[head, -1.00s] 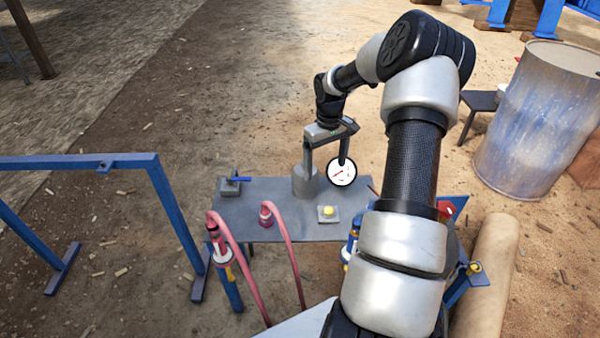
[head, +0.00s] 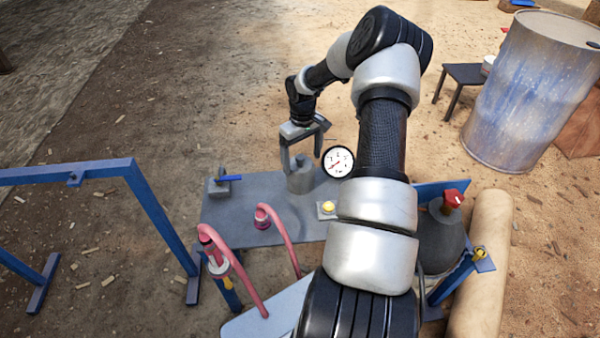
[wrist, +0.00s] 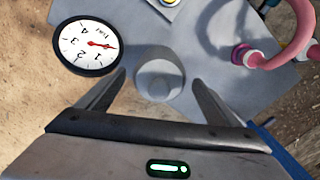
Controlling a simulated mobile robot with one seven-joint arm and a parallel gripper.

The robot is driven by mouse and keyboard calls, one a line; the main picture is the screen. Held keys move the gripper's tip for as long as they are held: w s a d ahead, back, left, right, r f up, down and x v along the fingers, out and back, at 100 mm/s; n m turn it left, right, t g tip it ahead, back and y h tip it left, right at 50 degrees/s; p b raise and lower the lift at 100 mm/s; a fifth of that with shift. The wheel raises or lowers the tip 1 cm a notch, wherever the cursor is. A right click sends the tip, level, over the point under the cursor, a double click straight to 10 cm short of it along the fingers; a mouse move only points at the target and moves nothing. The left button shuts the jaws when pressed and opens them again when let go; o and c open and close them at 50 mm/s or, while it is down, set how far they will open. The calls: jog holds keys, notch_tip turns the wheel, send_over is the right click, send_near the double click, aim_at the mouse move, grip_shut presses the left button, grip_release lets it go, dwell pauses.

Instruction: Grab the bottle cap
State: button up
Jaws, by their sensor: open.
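A grey, round, cap-like piece (head: 300,180) with a narrower raised top stands upright on the grey table; I take it as the bottle cap. In the wrist view the cap (wrist: 158,80) lies between the two fingers, with visible gaps on both sides. My gripper (head: 302,163) is open and empty above it, fingers pointing down. The wrist view shows both fingers of my gripper (wrist: 159,79). How far the fingertips are above the table is hard to tell.
A round gauge (head: 338,161) is close to the right finger. The grey table (head: 245,205) also holds a yellow button (head: 328,208), a blue-handled block (head: 219,184) and pink hoses (head: 277,228). A dark bottle with a red valve (head: 453,198) stands at right.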

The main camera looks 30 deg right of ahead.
jog(key=f, duration=0.6)
jog(key=f+b, duration=0.1)
jog(key=f, duration=0.2)
jog(key=shift+w, duration=0.35)
jog(key=shift+r, duration=0.1)
jog(key=shift+c, duration=0.4)
jog(key=c, duration=1)
